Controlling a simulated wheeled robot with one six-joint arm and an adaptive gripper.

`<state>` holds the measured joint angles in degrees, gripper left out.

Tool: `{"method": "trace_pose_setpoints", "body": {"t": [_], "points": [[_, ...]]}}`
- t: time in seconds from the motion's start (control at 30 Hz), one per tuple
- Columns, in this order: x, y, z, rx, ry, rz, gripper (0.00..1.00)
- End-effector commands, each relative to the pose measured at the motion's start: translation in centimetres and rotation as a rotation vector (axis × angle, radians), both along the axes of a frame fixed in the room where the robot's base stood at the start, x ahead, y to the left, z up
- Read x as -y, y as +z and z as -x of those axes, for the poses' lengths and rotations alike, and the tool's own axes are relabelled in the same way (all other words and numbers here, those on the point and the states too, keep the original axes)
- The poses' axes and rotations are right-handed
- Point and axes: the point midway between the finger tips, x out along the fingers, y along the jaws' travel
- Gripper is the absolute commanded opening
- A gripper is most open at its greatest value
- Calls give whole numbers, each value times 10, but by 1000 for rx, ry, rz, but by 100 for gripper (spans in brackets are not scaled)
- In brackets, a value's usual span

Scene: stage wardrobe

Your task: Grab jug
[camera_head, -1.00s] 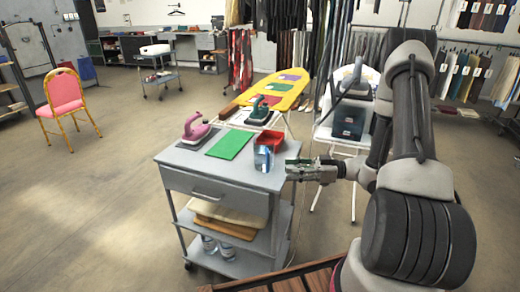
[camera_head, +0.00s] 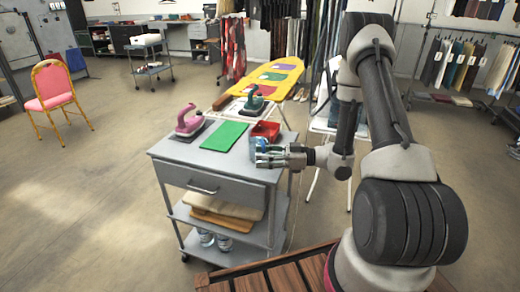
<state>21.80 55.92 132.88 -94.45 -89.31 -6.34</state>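The jug (camera_head: 257,143) is a small clear-blue vessel near the right front corner of the grey cart's top (camera_head: 178,149). My gripper (camera_head: 264,157) reaches in from the right at the height of the jug. Its fingers overlap the jug in the picture and hide its lower part. I cannot tell whether the fingers touch the jug or stand just in front of it, nor whether they are open or shut.
A red bin (camera_head: 265,131) stands just behind the jug. A green mat (camera_head: 224,136) and a pink iron (camera_head: 188,122) lie to its left. Behind are a green iron (camera_head: 254,101) and a yellow ironing board (camera_head: 276,77). The floor left of the cart is clear.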

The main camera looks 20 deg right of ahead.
Motion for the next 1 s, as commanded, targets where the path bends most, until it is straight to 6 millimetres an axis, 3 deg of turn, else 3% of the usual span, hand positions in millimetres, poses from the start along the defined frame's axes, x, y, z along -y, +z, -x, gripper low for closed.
{"method": "trace_pose_setpoints", "body": {"t": [0.03, 0.2, 0.73, 1.0], "points": [[0, 0, 0, 0, 0, 0, 29], [0, 0, 0, 0, 0, 0, 0], [0, 2, 0, 0, 0, 0, 0], [0, 17, 0, 1, 1, 0, 0]]}}
